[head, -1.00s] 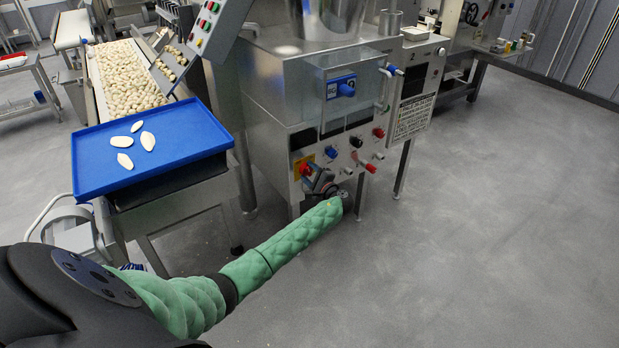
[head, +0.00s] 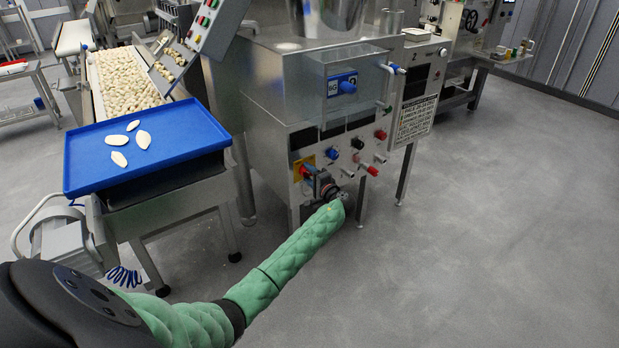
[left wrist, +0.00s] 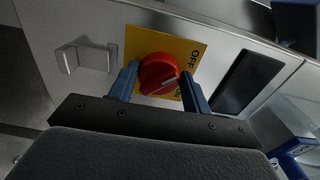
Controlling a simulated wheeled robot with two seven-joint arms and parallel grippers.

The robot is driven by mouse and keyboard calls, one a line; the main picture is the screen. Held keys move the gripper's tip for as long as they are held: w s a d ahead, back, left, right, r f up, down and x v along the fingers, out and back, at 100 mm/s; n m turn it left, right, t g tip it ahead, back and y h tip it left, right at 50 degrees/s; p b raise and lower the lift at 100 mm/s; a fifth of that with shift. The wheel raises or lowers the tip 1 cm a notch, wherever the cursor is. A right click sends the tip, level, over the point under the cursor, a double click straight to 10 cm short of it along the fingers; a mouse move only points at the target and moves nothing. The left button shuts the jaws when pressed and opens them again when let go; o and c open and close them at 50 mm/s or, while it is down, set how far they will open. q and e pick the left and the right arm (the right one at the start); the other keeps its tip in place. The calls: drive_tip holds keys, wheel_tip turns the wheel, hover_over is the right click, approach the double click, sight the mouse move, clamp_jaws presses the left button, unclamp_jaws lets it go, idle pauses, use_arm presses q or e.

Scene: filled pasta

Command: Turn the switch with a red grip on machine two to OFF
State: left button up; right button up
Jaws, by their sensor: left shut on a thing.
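The switch with a red grip (left wrist: 158,74) sits on a yellow plate (left wrist: 187,50) marked OFF and ON in the left wrist view. In the head view the red grip (head: 305,171) shows on the yellow plate at the lower left of the machine's front (head: 263,110). My left gripper (left wrist: 160,84) has its two blue fingers on either side of the red grip and is shut on it. The white line on the grip slants toward the right, between the OFF and ON lettering. My right gripper is out of view.
Several coloured knobs (head: 380,135) and a red-tipped lever (head: 371,170) stick out of the panel to the right of the switch. A blue tray (head: 185,130) with pale pieces stands on the left. The floor to the right is clear.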

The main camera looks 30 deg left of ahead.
use_arm(q)
drive_tip(key=shift+f, duration=0.1)
drive_tip(key=o, duration=1)
drive_tip(key=shift+c, duration=0.2)
drive_tip(key=v, duration=0.7)
drive_tip(key=shift+s+d, duration=0.2)
drive_tip(key=shift+d, duration=0.15)
drive_tip(key=shift+w, duration=0.1)
